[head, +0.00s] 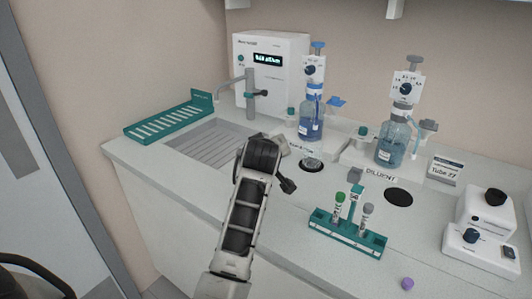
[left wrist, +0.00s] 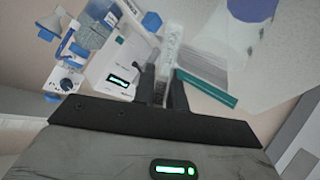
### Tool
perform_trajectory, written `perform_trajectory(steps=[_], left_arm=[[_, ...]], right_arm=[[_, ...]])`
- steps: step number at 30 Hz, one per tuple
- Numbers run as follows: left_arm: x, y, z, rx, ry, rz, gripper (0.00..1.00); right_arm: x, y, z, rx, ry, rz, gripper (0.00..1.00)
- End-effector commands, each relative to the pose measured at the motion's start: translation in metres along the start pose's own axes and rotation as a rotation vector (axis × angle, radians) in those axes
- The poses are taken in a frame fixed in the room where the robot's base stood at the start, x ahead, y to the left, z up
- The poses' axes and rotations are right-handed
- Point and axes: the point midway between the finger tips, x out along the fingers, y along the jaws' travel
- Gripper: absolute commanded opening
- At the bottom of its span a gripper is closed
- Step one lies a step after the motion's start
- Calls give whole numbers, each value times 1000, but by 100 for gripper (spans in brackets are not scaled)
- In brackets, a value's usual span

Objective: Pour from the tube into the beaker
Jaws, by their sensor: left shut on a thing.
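My left gripper (head: 284,150) is above the counter beside the sink, partly hidden behind its own wrist in the head view. In the left wrist view its fingers (left wrist: 162,92) are shut on a clear tube (left wrist: 170,48), which looks uncapped, though its mouth is hard to make out. The tube is mostly hidden in the head view. A small clear vessel (head: 311,161), perhaps the beaker, stands under the blue dispenser bottle, just right of the gripper. Its contents cannot be told. My right gripper is not in view.
A teal rack (head: 345,236) holds a green-capped tube (head: 338,206) and a grey-capped tube (head: 366,218). A loose purple cap (head: 407,283) lies near the front. Two dispenser bottles (head: 311,122) (head: 393,140) stand behind. A sink (head: 212,142) is left and a mixer (head: 484,235) right.

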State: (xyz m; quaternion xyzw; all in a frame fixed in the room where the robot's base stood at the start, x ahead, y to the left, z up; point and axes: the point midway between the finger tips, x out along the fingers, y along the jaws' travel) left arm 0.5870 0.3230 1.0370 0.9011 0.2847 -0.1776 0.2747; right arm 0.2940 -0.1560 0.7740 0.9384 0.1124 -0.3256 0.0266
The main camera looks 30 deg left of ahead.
Motion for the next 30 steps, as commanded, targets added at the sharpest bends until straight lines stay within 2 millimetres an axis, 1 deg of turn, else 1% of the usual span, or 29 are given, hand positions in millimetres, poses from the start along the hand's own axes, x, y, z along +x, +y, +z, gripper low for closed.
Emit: perform_trajectory(steps=[5, 8, 12, 16, 30], left_arm=[[0, 2, 2, 17, 5, -6, 0], [-1, 9, 6, 105, 37, -40, 0], [-2, 19, 13, 269, 99, -109, 0], [-3, 25, 16, 362, 138, -149, 0], [-4, 26, 15, 378, 145, -157, 0]], right_arm=[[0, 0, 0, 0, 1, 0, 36], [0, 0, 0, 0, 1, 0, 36], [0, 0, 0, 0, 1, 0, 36], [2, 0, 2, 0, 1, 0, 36], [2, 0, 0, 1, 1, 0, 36]])
